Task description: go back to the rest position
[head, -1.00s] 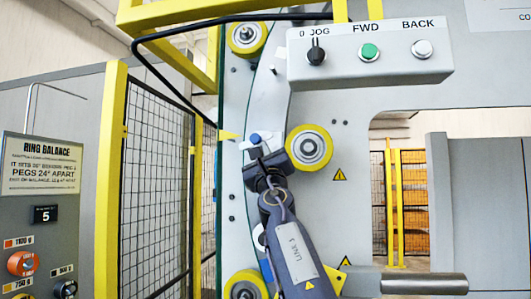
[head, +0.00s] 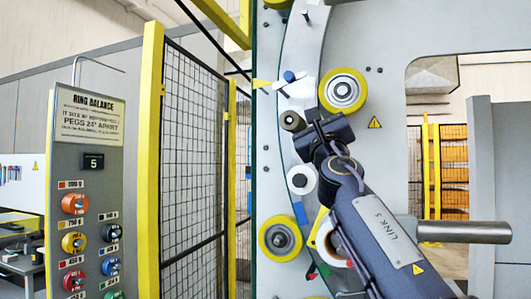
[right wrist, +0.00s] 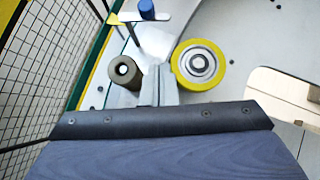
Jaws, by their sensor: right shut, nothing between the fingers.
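My right gripper (head: 312,128) is in front of the wrapping machine's grey face (head: 385,90), its arm coming in from the lower right. It is shut and empty. In the right wrist view its closed fingers (right wrist: 158,85) point between a dark hollow roller (right wrist: 124,71) and a yellow-rimmed roller (right wrist: 198,66). In the head view the yellow-rimmed roller (head: 343,91) is just above and right of the gripper, and the dark roller (head: 292,121) is to its left. A blue-tipped piece (head: 289,76) on a white bracket stands above it. My left gripper is not in view.
A white roller (head: 302,180) and another yellow roller (head: 280,238) sit below, near my arm. A horizontal metal bar (head: 463,232) juts out at right. A yellow-framed mesh fence (head: 195,160) and a ring balance rack (head: 90,120) with coloured weights stand at left.

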